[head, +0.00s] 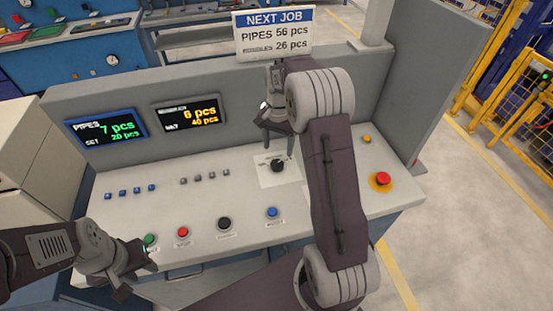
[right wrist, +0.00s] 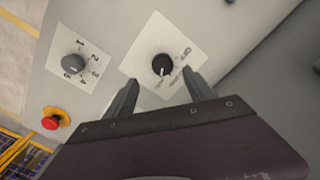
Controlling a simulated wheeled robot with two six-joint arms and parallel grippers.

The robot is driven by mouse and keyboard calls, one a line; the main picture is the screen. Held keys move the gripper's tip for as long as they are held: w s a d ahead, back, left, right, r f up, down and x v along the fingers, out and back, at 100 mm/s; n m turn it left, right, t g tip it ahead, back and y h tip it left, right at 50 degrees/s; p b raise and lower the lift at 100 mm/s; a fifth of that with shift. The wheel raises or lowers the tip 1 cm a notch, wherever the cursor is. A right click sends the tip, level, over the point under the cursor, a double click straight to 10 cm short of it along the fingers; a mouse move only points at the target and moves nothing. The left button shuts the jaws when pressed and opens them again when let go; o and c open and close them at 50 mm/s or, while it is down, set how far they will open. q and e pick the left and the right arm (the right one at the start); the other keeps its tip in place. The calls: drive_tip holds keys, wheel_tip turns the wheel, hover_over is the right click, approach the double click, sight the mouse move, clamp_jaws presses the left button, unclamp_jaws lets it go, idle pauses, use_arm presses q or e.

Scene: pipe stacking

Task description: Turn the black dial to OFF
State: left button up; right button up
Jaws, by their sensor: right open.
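The black dial (head: 277,165) sits on a white plate on the sloping console, below my right gripper (head: 278,147). In the right wrist view the dial (right wrist: 162,64) shows a white pointer mark aimed toward the bottom of the picture. Small labels lie around its right and lower sides, too blurred to read surely. My right gripper (right wrist: 160,77) is open and empty, its fingertips on either side of the dial's lower edge in the picture, with no clear contact. My left gripper (head: 138,268) is near the console's front left edge; its finger opening is unclear.
A numbered dial (right wrist: 72,63) and a red emergency button (right wrist: 51,123) are beside the black dial's plate. Green (head: 150,239), red (head: 183,232), black (head: 224,223) and blue (head: 272,211) buttons line the front. Two displays (head: 105,127) and a NEXT JOB sign (head: 273,33) stand behind.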

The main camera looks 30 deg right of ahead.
sight(277, 163)
drive_tip(key=f, duration=0.8)
drive_tip(key=shift+w+f, duration=0.15)
drive_tip(key=shift+w, duration=0.25)
drive_tip(key=shift+s+f, duration=0.15)
drive_tip(key=shift+f, duration=0.1)
use_arm(q)
drive_tip(key=shift+w+r, duration=0.15)
drive_tip(key=shift+w, duration=0.2)
drive_tip(key=shift+w, duration=0.1)
use_arm(e)
drive_tip(key=shift+f, duration=0.1)
drive_tip(key=c, duration=1.4)
drive_tip(key=shift+o, duration=0.2)
